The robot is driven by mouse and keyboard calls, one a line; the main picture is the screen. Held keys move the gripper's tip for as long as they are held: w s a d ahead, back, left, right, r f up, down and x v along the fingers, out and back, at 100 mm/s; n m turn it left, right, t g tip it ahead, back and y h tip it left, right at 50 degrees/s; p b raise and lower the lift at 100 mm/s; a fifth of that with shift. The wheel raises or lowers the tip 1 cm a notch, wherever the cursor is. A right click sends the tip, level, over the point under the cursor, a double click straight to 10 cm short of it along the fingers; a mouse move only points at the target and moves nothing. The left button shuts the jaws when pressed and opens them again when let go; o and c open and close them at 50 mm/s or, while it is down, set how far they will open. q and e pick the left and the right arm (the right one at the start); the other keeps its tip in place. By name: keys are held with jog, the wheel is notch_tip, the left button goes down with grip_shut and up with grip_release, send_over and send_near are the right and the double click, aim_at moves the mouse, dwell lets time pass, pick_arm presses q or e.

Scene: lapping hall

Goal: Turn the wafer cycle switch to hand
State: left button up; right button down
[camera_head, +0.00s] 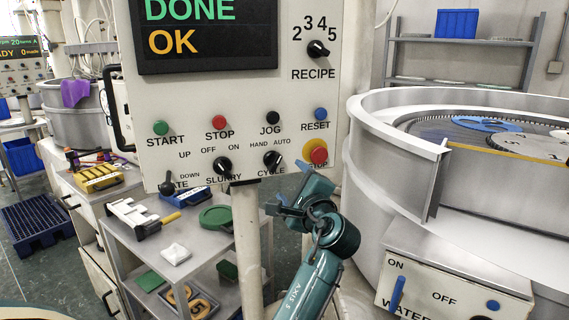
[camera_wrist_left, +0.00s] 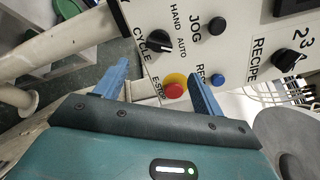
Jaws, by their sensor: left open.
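The black cycle switch (camera_head: 272,159) is on the lower right of the cream control panel (camera_head: 190,105), with HAND printed at its upper left and AUTO at its upper right. Its white mark appears to point toward AUTO. The switch also shows in the left wrist view (camera_wrist_left: 158,41), beyond the fingertips and apart from them. My left gripper (camera_head: 288,187) is open and empty, just below and in front of the panel's lower edge. Its blue fingers (camera_wrist_left: 160,72) are spread in the left wrist view. My right gripper is not in view.
The red emergency stop (camera_head: 316,151) on its yellow base is close right of the cycle switch. The slurry switch (camera_head: 222,165) is to its left. A post (camera_head: 248,240) carries the panel. A grey cart (camera_head: 150,245) with tools is at left; a large lapping machine (camera_head: 390,160) is at right.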

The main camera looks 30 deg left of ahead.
aim_at(276, 165)
pick_arm(q)
jog(key=p+x, duration=0.1)
jog(key=x, duration=1)
jog(key=shift+a+p, duration=0.1)
jog(key=shift+p, duration=0.3)
jog(key=shift+w+a+f, duration=0.1)
jog(key=shift+w+a, duration=0.35)
jog(key=shift+a, duration=0.1)
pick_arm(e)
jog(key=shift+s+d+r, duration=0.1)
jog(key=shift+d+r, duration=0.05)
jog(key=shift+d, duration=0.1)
pick_arm(q)
jog(key=shift+c, duration=0.2)
jog(key=c, duration=0.9)
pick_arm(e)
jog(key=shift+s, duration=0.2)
